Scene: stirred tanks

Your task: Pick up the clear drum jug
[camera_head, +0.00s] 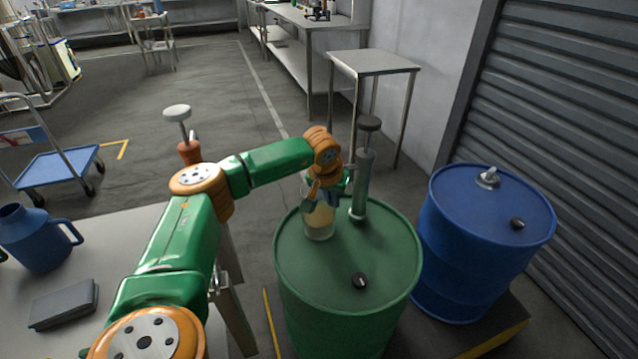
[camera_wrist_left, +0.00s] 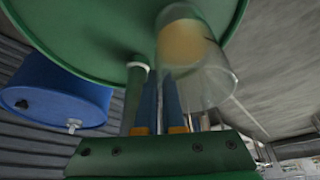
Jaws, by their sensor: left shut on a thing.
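The clear drum jug (camera_head: 319,222), a see-through vessel with a yellowish patch inside, is upright over the lid of the green drum (camera_head: 345,275). Whether its base touches the lid I cannot tell. My left gripper (camera_head: 322,194) is shut on the jug at its upper part, and the arm hides some of its top. In the left wrist view the jug (camera_wrist_left: 212,82) shows large and tilted beside the blue fingers of my left gripper (camera_wrist_left: 170,103). My right gripper is not in view.
A blue drum (camera_head: 485,245) stands to the right. A table with a blue pitcher (camera_head: 38,240) is at left. Open floor lies behind.

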